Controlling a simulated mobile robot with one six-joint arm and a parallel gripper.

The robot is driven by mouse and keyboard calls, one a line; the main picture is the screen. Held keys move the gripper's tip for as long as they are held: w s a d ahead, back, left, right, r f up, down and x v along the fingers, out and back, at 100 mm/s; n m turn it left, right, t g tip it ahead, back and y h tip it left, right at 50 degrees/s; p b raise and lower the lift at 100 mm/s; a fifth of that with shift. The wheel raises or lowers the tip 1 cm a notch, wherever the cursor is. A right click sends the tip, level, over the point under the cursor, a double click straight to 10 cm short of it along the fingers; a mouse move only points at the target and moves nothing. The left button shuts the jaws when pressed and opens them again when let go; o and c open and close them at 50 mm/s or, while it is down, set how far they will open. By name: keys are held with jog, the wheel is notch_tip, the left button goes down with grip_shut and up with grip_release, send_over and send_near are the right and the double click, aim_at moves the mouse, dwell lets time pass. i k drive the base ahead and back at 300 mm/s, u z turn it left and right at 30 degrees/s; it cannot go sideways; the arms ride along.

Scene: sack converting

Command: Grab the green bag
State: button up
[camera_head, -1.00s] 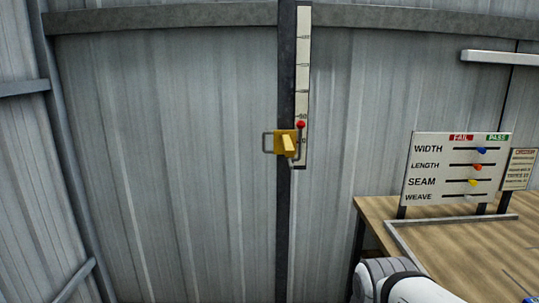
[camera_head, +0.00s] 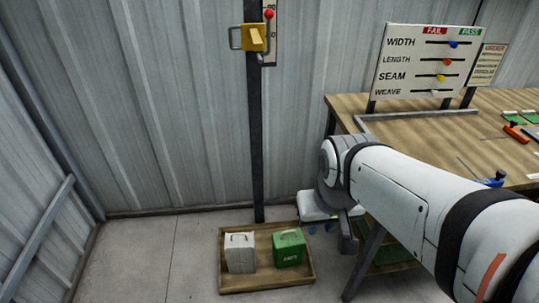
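The green bag (camera_head: 289,249) stands upright in a shallow wooden tray (camera_head: 268,284) on the floor, with a handle at its top and pale lettering on its front. A white bag (camera_head: 239,253) stands just left of it in the same tray. My arm reaches in from the right, and its end with my gripper (camera_head: 346,238) hangs to the right of the tray, apart from the green bag. The fingers are small and partly hidden by the arm, so I cannot tell whether they are open.
A wooden workbench (camera_head: 400,118) stands on the right, with a WIDTH/LENGTH/SEAM/WEAVE board (camera_head: 424,62) on it. A dark post (camera_head: 256,140) with a yellow bracket (camera_head: 255,38) rises behind the tray. Bare floor (camera_head: 180,262) lies left of the tray.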

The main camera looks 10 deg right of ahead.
aim_at(288, 245)
jog(key=z, duration=0.05)
jog(key=k, duration=0.6)
jog(key=z, duration=0.2)
jog(key=i, duration=1.75)
jog(key=u, duration=0.25)
